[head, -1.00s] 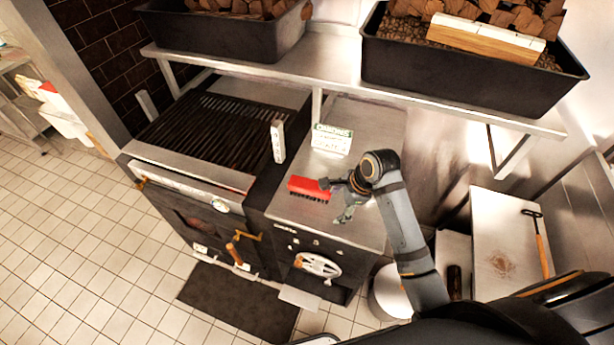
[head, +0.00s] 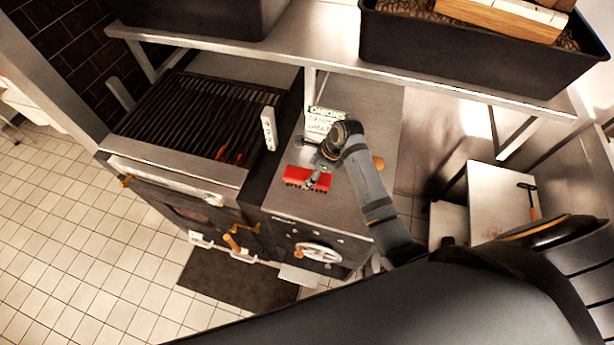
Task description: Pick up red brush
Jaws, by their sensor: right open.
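The red brush (head: 294,174) lies on the steel top (head: 290,203) right of the grill, its dark bristles along the near side. My right gripper (head: 309,163) is open over the brush. One finger reaches down across the red block and the other is on its far side, near the sign. I cannot tell whether the fingers touch the brush. A brown rounded end (head: 378,163) shows right of my right arm; whether it belongs to the brush is hidden by the arm. My left gripper is not in view.
A small lettered sign (head: 322,119) stands just behind the gripper. The grill (head: 195,115) is to the left, with a glow between its bars. A steel shelf (head: 330,60) with dark bins (head: 470,65) overhangs the back. A handwheel (head: 318,253) is on the front.

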